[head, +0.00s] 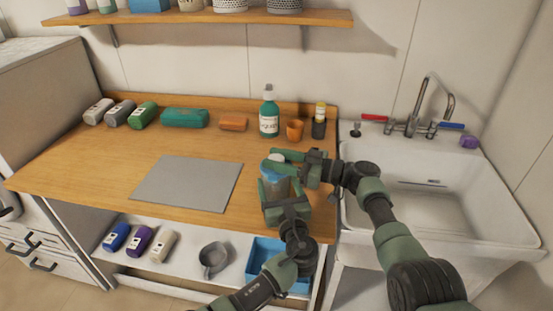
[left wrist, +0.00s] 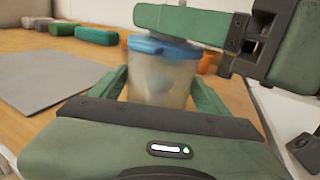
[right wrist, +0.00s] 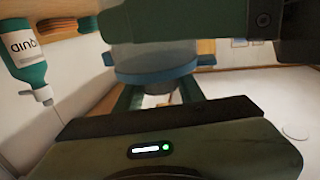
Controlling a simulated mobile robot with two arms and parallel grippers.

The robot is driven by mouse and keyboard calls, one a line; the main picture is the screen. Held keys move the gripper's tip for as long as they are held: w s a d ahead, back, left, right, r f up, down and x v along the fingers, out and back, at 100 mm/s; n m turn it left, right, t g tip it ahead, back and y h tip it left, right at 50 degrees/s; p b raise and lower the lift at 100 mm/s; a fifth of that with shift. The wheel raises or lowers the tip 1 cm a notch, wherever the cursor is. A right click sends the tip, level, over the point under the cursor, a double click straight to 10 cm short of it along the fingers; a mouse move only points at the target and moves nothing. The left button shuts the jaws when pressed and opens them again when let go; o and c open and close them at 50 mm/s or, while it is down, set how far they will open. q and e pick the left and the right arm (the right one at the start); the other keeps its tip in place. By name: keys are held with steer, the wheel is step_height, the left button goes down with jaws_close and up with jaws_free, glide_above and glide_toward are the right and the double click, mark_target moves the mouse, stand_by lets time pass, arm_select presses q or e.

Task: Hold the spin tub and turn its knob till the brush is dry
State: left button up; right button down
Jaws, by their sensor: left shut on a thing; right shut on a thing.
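The spin tub (head: 274,186) is a clear, cloudy tub with a blue lid, upright at the worktop's front right. In the left wrist view the tub (left wrist: 155,82) stands between the fingers of my left gripper (left wrist: 160,95), which is shut on its sides. My right gripper (head: 287,160) reaches in from the right over the lid and is shut on the knob on top. The right wrist view shows the blue lid (right wrist: 155,70) upside down, with the knob mostly hidden between the fingers. A blurred greyish shape shows inside the tub; I cannot make out the brush or its wetness.
A grey mat (head: 188,183) lies left of the tub. A green pump bottle (head: 269,112), an orange cup (head: 295,130) and a small dark bottle (head: 319,122) stand behind. A white sink (head: 415,190) is at right. A shelf below holds a blue bin (head: 262,250).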

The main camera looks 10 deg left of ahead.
steer(key=shift+w+d+f, duration=0.1)
steer(key=shift+d+f, duration=0.05)
steer(key=c, duration=0.9)
jaws_free()
steer(key=shift+o, duration=0.2)
steer(key=v, duration=1.2)
